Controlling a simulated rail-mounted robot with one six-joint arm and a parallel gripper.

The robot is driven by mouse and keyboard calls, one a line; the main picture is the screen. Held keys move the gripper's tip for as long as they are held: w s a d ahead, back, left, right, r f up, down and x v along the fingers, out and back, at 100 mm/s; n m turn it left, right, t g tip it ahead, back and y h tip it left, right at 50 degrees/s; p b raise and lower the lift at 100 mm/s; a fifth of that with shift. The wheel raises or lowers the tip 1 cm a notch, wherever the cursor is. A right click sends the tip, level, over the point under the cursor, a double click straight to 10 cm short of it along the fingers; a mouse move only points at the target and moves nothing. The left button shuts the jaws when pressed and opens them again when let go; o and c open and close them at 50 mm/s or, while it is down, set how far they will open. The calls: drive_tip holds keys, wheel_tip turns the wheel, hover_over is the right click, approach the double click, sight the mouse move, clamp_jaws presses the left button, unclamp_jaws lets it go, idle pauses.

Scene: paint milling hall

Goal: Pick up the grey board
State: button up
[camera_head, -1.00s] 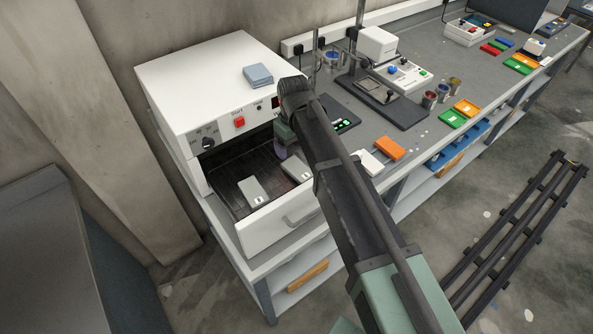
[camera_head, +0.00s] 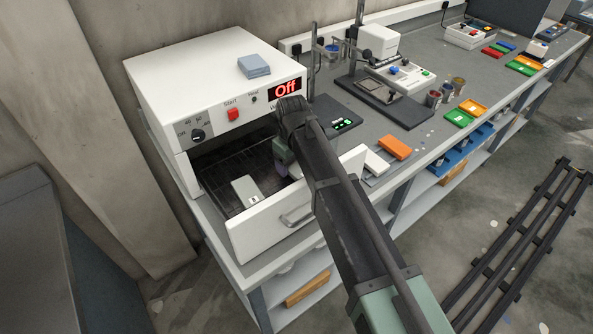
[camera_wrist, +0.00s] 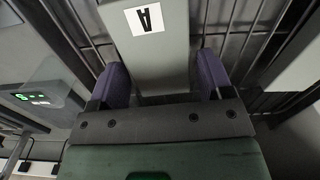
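A light grey board (camera_wrist: 150,60) with a white label marked "A" lies over a dark wire rack in the wrist view. My gripper (camera_wrist: 163,84) has its two purple fingers wide apart, one at each side of the board's near end. A narrow gap seems to show at the right finger; contact on the left is unclear. In the head view my gripper (camera_head: 283,154) is low inside the open drawer, and my arm hides most of what is there. Another grey board (camera_head: 246,190) with a small white label lies in the drawer to the left.
The white oven's drawer (camera_head: 270,231) is pulled open, its front panel close to my arm. The oven (camera_head: 205,85) reads "Off" and carries a blue-grey block (camera_head: 254,67). An orange block (camera_head: 394,147) and a white block (camera_head: 375,163) lie on the bench to the right.

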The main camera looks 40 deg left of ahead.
drive_tip(key=c, duration=0.7)
